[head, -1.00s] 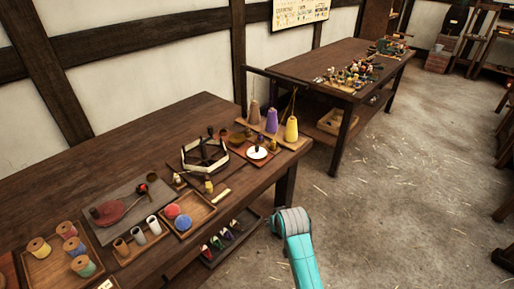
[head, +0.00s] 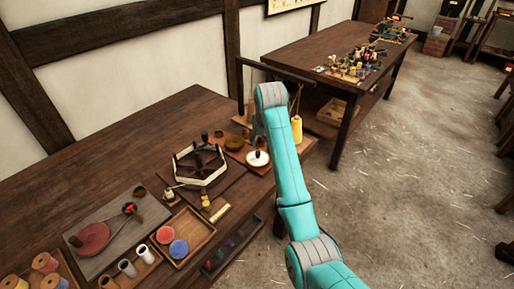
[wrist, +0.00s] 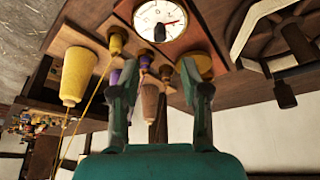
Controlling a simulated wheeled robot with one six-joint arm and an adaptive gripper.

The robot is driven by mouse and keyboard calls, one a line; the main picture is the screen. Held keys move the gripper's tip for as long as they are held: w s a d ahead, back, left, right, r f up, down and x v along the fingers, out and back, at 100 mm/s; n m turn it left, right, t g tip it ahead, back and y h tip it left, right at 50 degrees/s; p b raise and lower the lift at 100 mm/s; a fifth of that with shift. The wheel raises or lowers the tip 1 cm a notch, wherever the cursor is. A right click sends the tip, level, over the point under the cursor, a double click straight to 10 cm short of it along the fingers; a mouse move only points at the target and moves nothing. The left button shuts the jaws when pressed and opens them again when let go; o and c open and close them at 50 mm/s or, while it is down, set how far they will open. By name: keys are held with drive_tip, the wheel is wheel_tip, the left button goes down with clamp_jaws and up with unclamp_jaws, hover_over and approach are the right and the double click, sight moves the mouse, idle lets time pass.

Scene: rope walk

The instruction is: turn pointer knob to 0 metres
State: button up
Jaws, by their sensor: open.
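The pointer knob is a dark peg (wrist: 159,32) on a round white dial (wrist: 148,14) with a red mark. The dial's numbers are too small to read. In the head view the dial (head: 256,160) sits on the near table, right of the six-sided reel, with the dark knob standing on it. My gripper (wrist: 160,68) is open and empty in the wrist view. The knob shows beyond and between its fingertips, apart from them. In the head view my arm hides most of the gripper.
Yellow (wrist: 77,75), purple and brown thread cones stand close to the dial; the brown cone (wrist: 150,102) shows between my fingers. The six-sided reel (head: 200,165) is left of the dial. Trays of cups and spools lie along the table's front.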

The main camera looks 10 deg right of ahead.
sight(258, 152)
drive_tip(key=x, duration=0.9)
drive_tip(key=shift+w+f, duration=0.1)
drive_tip(key=shift+f, duration=0.1)
clamp_jaws()
